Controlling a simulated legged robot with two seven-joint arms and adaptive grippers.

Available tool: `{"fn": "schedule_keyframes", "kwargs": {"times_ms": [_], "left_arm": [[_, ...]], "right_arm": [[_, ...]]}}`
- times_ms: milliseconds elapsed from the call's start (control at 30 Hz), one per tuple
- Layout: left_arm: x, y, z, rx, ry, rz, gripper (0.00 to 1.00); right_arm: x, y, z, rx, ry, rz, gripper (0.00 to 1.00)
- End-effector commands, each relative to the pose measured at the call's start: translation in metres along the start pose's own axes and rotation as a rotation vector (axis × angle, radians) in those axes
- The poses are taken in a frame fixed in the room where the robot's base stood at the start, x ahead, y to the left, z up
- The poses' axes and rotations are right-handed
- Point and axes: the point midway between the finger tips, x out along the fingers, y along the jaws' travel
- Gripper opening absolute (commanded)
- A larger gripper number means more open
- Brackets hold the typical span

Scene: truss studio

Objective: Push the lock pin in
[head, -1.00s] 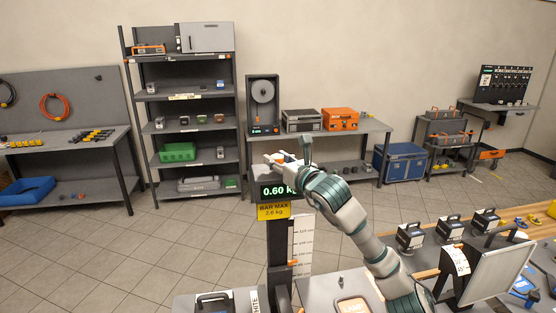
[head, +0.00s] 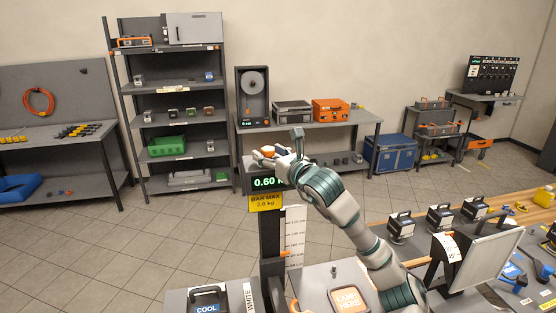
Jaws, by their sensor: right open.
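A dark upright post (head: 270,235) carries a green readout (head: 268,183) showing 0.60 and a yellow label (head: 266,203) reading BAR MAX 2.0 kg. My right gripper (head: 272,156) is open at the top of the post, just above the readout. A small orange part (head: 268,151) shows at its fingers; I cannot tell whether they touch it. The lock pin cannot be made out for certain. My left gripper is not in view.
A white height scale (head: 294,237) stands beside the post. Below are a case marked COOL (head: 207,300) and a LAMP HERE pad (head: 349,299). Several dark boxes stand on the wooden bench at right, behind a tilted panel (head: 486,259). Floor left of the post is clear.

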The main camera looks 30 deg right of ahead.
Motion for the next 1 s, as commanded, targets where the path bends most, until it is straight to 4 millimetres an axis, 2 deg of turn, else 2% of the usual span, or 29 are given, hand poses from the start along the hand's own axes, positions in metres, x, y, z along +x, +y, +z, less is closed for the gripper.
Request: {"fn": "schedule_keyframes", "kwargs": {"times_ms": [300,500,700,1000], "left_arm": [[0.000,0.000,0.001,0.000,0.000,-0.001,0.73],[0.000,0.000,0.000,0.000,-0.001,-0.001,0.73],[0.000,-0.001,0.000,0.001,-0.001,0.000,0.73],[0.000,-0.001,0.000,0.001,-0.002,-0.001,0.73]], "right_arm": [[-0.066,-0.003,-0.002,-0.002,0.001,-0.002,0.65],[-0.099,-0.004,-0.003,0.000,0.003,-0.003,0.65],[-0.111,-0.002,-0.004,0.001,0.003,0.000,0.65],[-0.111,-0.002,-0.003,0.001,0.003,-0.001,0.65]]}}
